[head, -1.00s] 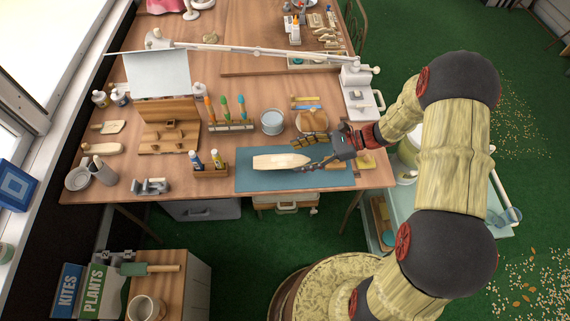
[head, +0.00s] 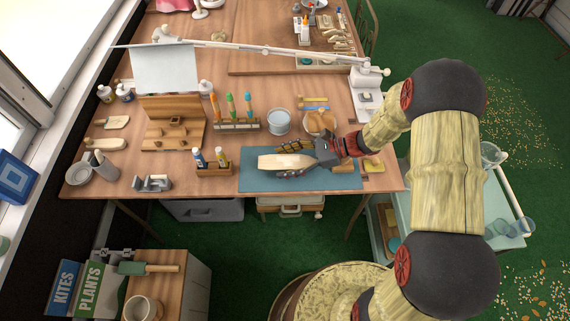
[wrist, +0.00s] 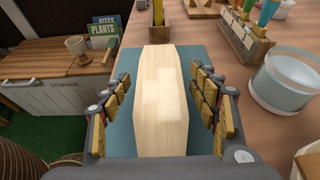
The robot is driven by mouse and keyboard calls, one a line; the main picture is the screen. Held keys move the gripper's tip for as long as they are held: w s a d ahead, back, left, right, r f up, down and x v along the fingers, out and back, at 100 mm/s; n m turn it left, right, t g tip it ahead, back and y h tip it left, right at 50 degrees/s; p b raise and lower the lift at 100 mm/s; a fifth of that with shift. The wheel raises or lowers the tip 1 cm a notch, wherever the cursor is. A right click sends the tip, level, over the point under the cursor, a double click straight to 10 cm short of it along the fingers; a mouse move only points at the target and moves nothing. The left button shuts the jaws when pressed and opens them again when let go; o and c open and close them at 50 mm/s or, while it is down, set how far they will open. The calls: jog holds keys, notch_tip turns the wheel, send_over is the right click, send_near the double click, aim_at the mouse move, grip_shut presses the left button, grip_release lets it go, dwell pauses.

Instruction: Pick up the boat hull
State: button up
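The boat hull (head: 284,162) is a pale wooden block with a pointed end. It lies on the blue mat (head: 258,182) near the table's front edge, its point toward the left. In the wrist view the hull (wrist: 161,92) fills the middle of the picture. My gripper (head: 302,160) is at the hull's right end in the head view. In the wrist view my gripper (wrist: 160,103) is open, with padded fingers on both sides of the hull.
A wooden holder with small bottles (head: 214,168) stands left of the mat. Behind are a glass of water (head: 279,122), a brush rack (head: 236,125) and a round wooden item (head: 320,122). A lamp arm (head: 265,51) spans the table's back.

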jog(key=shift+c, duration=1.2)
jog(key=c, duration=0.8)
jog(key=shift+c, duration=0.3)
